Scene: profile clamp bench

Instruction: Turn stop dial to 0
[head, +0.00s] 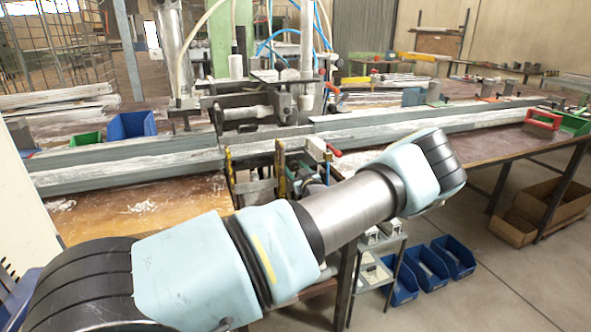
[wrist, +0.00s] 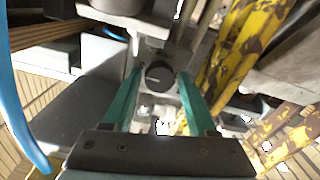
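In the wrist view, a round black knob (wrist: 158,75), which looks like the stop dial, sits on a light grey metal part (wrist: 155,48). My gripper (wrist: 160,78) points at it with two teal fingers, one on each side. A small gap shows between the knob and each fingertip, so the gripper is open. I cannot tell whether the fingertips reach over the knob's sides or stop short of it. No scale marks or setting can be read. In the head view my arm crosses the front of the bench, and neither the gripper nor the dial can be made out.
Yellow, worn bars (wrist: 235,50) run close to the right finger. A blue hose (wrist: 18,110) hangs at the left. In the head view, the clamp station (head: 265,110) and long grey profiles (head: 130,165) lie behind my arm. Blue bins (head: 428,265) stand on the floor.

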